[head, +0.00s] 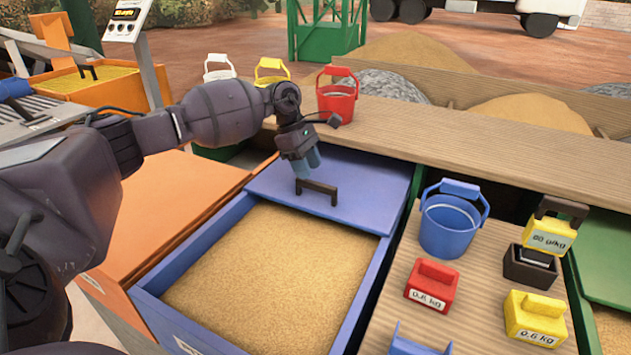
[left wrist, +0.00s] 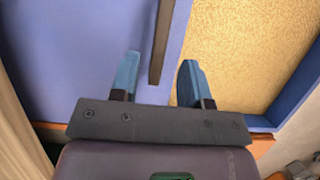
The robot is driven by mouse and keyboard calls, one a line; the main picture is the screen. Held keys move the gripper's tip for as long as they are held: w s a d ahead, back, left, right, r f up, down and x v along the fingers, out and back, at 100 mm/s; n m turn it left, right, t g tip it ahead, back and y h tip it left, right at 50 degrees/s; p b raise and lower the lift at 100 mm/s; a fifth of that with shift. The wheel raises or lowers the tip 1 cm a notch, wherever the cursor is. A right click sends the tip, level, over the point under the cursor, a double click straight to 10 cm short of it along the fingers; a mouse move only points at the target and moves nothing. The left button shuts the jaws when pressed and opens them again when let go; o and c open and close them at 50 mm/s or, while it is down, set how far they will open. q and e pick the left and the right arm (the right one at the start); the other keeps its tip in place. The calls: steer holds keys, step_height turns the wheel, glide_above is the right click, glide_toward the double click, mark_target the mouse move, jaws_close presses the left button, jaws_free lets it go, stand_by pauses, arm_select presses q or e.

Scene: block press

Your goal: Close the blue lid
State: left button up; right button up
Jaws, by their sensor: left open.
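The blue lid (head: 345,192) covers only the far end of the blue bin (head: 158,288). Sand (head: 275,275) shows in the open near part. A dark bar handle (head: 316,187) stands near the lid's front edge. My left gripper (head: 306,165) is above the lid at the handle. In the left wrist view, the open fingers (left wrist: 158,80) have the dark handle (left wrist: 161,45) between them, with a gap on both sides. The lid (left wrist: 80,50) is left of the handle and the sand (left wrist: 240,50) is right. My right gripper is not in view.
An orange bin (head: 175,195) stands left of the blue bin. A wooden shelf on the right holds a blue bucket (head: 449,226), a red weight (head: 432,285) and a yellow weight (head: 536,318). A red bucket (head: 337,100) stands on the plank behind.

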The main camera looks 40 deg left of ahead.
mark_target(315, 182)
arm_select(q)
steer(key=shift+x, duration=2.15)
jaws_close()
